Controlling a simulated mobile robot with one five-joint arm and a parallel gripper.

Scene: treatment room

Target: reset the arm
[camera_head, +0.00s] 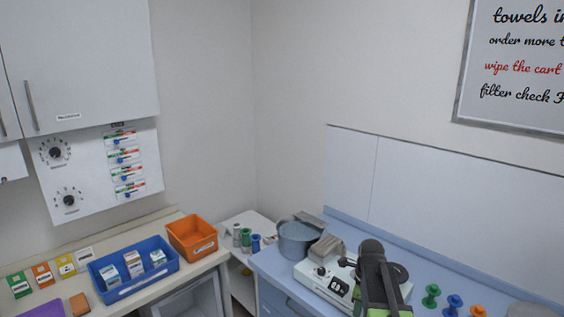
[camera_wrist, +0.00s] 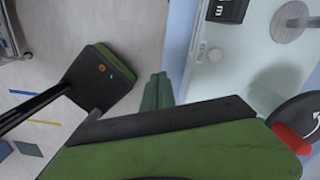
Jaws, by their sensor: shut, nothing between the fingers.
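My arm, black with green parts, shows at the lower right of the head view, in front of the white device and the blue counter. My gripper (camera_wrist: 158,90) shows in the wrist view as narrow green fingers close together. It is shut and empty, pointing up in the picture, beside the edge of the pale counter top. In the head view I cannot make out its fingertips.
A white device (camera_head: 327,285) and a metal pot (camera_head: 297,240) stand close to my arm on the blue counter. Green (camera_head: 431,295), blue (camera_head: 453,305) and orange (camera_head: 477,311) spools stand right. Left, a bench holds a blue tray (camera_head: 136,287) and an orange bin (camera_head: 192,238).

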